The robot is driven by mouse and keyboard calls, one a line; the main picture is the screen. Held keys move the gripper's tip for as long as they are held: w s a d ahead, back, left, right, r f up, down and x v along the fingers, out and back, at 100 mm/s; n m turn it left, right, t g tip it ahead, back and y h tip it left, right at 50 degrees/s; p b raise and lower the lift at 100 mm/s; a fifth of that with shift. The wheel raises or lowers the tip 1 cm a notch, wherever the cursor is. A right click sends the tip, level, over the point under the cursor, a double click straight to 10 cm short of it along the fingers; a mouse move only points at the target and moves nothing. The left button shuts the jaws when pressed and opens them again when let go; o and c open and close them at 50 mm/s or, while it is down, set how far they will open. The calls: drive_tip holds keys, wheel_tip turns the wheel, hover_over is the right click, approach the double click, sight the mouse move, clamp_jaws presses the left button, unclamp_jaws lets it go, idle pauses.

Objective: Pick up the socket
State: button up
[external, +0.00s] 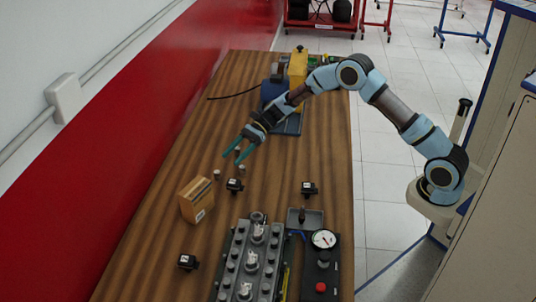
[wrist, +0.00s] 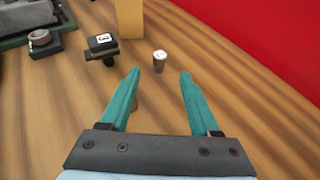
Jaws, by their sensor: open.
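Small grey cylinders, which look like sockets, stand on the wooden bench. One cylinder (external: 217,175) is near the cardboard box; it also shows in the wrist view (wrist: 160,61), beyond and between my fingertips. Another cylinder (external: 242,170) stands close to my fingers and seems mostly hidden by the left finger in the wrist view. I cannot tell which one is the socket meant. My gripper (external: 233,157) has two teal fingers, spread wide in the wrist view (wrist: 159,74). It is open, and nothing is held between the fingers.
A cardboard box (external: 196,199) and a black labelled block (external: 234,185) stand just beyond the cylinders. More black blocks (external: 309,188) lie around. An engine head (external: 250,262), a grey tray (external: 306,219) and a gauge panel (external: 322,265) fill the near end. A red wall borders the left.

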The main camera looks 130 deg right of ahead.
sight(216, 172)
drive_tip(key=p+x, duration=0.2)
drive_tip(key=x, duration=0.7)
drive_tip(key=shift+w, duration=0.2)
clamp_jaws()
idle(0.3)
